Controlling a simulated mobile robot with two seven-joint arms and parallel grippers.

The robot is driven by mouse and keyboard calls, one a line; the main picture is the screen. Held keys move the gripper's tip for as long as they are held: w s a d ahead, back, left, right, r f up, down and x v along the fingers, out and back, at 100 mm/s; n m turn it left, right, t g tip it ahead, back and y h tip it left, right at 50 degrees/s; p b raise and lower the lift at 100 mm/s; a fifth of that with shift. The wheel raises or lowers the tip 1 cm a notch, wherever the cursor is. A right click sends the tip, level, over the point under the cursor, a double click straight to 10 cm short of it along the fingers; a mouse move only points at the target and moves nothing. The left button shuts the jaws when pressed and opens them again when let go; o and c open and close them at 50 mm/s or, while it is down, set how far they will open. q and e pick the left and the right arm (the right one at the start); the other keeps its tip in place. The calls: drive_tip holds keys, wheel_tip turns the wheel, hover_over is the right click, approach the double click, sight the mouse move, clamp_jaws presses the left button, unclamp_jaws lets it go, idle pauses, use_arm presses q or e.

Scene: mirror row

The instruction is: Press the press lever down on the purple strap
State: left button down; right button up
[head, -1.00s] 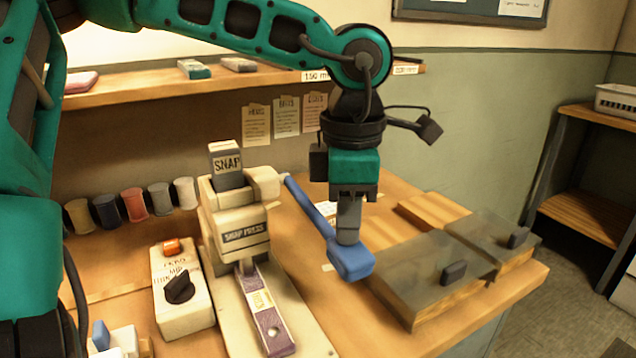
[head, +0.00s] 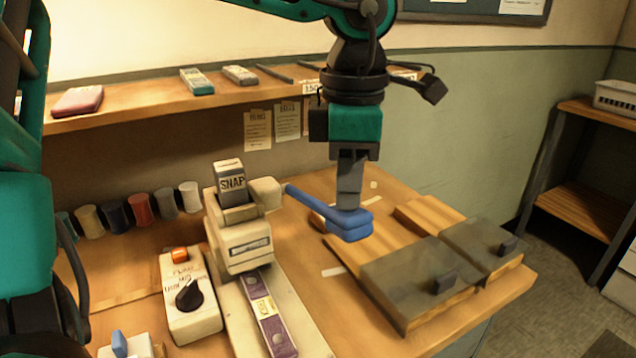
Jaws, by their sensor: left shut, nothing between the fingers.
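The cream snap press (head: 240,242) stands on the bench, its grey block marked SNAP on top. Its blue lever (head: 308,202) reaches out to the right and slopes gently down to a thick blue grip (head: 347,229). The purple strap (head: 279,340) lies on the press's pale base, its far end under the press head, where it is hidden. My left gripper (head: 349,207) points down, shut and empty, with its fingertips at the top of the grip. They look in contact, though the exact touch is hard to see. My right gripper is out of view.
A control box (head: 190,305) with a black knob and orange button stands left of the press. Several thread spools (head: 140,208) line the back. Wooden boards with grey covers (head: 405,285) lie to the right. A shelf (head: 150,112) runs along the wall behind.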

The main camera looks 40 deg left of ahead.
use_arm(q)
wheel_tip(320, 180, up, 4)
drive_tip(key=shift+p, duration=1.15)
wheel_tip(320, 180, up, 2)
drive_tip(key=shift+r+p, duration=0.2)
drive_tip(key=shift+p, duration=0.7)
drive_tip(key=shift+r, duration=0.3)
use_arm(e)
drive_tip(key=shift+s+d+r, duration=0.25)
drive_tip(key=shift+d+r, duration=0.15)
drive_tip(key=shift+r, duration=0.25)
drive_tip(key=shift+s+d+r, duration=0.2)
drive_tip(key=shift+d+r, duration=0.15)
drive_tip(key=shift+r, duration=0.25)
